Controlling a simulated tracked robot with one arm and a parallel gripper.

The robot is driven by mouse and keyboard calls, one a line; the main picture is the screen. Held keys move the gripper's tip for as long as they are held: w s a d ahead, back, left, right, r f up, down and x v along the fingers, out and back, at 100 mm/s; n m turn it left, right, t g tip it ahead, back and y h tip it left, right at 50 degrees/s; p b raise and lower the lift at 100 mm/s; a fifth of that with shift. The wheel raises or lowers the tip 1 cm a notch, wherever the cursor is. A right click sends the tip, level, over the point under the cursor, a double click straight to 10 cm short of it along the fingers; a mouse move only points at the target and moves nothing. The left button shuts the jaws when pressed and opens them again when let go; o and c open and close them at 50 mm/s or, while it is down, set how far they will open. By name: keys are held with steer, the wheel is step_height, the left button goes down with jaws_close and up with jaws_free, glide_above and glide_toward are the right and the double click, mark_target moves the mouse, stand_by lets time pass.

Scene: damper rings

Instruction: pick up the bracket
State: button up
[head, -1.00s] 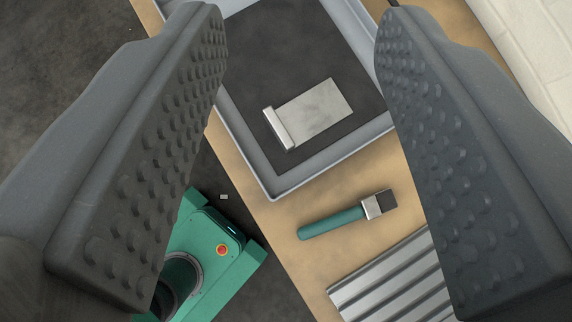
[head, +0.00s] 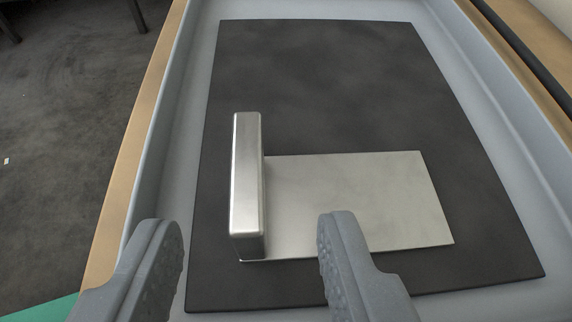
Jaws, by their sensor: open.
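The bracket (head: 350,200) is a bare metal L-shaped part. Its flat plate lies on a dark mat (head: 320,80) inside a grey tray (head: 180,130), and its upright flange (head: 246,175) stands at the plate's left end. My gripper (head: 250,240) is open and empty, at the near side of the bracket. The left finger is left of the flange, over the mat's edge and tray. The right finger is right of the flange and overlaps the plate's near edge in the picture. I cannot tell whether either finger touches anything.
The tray's raised walls run along the left and right. A wooden bench edge (head: 128,190) shows left of the tray, with dark floor (head: 60,130) beyond. A dark bar (head: 525,50) lies along the upper right. The mat behind the bracket is clear.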

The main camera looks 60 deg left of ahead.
mark_target(248, 173)
steer(key=x, duration=0.4)
steer(key=shift+a+f, duration=0.15)
steer(key=shift+a, duration=0.05)
steer(key=b+x, duration=0.1)
steer(key=x, duration=0.4)
steer(key=shift+s+b, duration=0.1)
steer(key=shift+b, duration=0.3)
jaws_close()
